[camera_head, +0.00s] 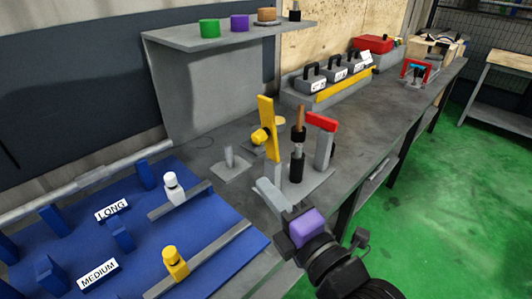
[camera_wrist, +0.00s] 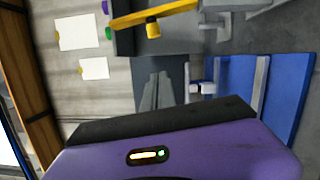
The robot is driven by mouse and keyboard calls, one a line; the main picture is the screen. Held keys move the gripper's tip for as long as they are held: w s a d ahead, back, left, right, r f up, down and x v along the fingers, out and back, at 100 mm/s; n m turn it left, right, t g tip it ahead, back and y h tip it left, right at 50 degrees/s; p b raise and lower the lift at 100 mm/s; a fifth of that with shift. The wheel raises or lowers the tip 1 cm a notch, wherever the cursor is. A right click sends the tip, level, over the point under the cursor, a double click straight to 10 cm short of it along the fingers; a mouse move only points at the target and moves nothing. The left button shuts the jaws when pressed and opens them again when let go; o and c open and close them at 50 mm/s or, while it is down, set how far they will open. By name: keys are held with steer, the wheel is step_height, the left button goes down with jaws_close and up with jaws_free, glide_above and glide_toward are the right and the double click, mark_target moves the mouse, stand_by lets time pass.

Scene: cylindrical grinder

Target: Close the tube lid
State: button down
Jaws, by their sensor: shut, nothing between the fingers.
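My gripper (camera_head: 264,187) reaches over the bench from the lower right, with its grey fingers shut and empty. In the wrist view its fingers (camera_wrist: 157,82) show past the purple housing. Just beyond stands an upright yellow bar (camera_head: 270,128) with a yellow knob (camera_head: 261,136) on its left side. The bar also shows at the top of the wrist view (camera_wrist: 156,15). Right of it are a black and copper upright cylinder (camera_head: 298,131) and a grey post with a red top (camera_head: 321,122). I cannot tell which part is the tube lid. Contact with the gripper is unclear.
A blue board (camera_head: 210,232) with LONG and MEDIUM labels, a white knob (camera_head: 171,181) and a yellow knob (camera_head: 171,256) lies at left. A grey shelf (camera_head: 225,40) with coloured pucks overhangs the back. Grey handled blocks (camera_head: 312,83) stand farther back. The bench (camera_head: 375,120) is clear at right.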

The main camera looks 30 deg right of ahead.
mark_target(263, 136)
steer(key=w+d+r+p, duration=0.1)
steer(key=w+d+p, duration=0.1)
steer(key=w, duration=0.9)
steer(key=shift+d+p, duration=0.4)
steer(key=shift+d, duration=0.1)
steer(key=shift+r, duration=0.15)
